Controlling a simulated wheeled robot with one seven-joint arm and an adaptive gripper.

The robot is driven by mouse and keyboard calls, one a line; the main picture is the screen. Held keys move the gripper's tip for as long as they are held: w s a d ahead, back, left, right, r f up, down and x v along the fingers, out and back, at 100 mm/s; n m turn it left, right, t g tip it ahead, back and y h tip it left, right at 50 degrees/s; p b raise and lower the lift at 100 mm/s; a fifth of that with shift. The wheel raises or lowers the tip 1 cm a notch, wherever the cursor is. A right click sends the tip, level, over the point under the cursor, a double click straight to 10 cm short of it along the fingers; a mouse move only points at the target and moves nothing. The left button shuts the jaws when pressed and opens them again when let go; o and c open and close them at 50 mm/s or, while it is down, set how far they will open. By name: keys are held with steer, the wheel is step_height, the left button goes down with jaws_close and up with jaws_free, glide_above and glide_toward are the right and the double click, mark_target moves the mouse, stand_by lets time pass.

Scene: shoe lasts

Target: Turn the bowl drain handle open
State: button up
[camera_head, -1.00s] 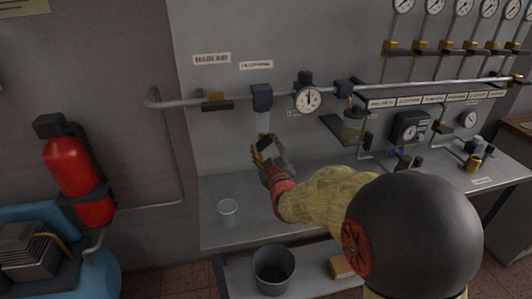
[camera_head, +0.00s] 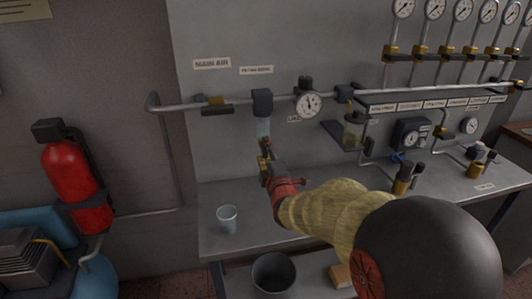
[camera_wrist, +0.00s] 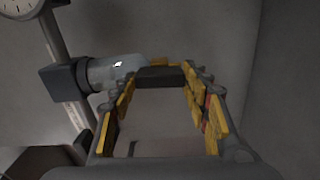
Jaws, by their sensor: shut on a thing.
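The filter bowl (camera_head: 263,128) is a pale, clear cylinder hanging under a dark head (camera_head: 262,101) on the main air pipe. My gripper (camera_head: 265,154) is right under the bowl, with its yellow-padded fingers reaching up to the bowl's lower end. In the wrist view the bowl (camera_wrist: 113,70) lies sideways at the upper left. A dark drain handle (camera_wrist: 160,77) sits between the tips of my gripper (camera_wrist: 162,84), which is shut on it. The fingers hide much of the handle in the head view, and its exact angle is hard to tell.
A clear cup (camera_head: 227,219) stands on the grey bench, left of my arm. A dark bucket (camera_head: 273,274) is below. A red extinguisher (camera_head: 75,180) is at far left.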

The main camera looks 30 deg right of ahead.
steer(key=shift+n, duration=0.6)
steer(key=o, duration=1.2)
steer(key=shift+c, duration=0.2)
steer(key=v, duration=1.2)
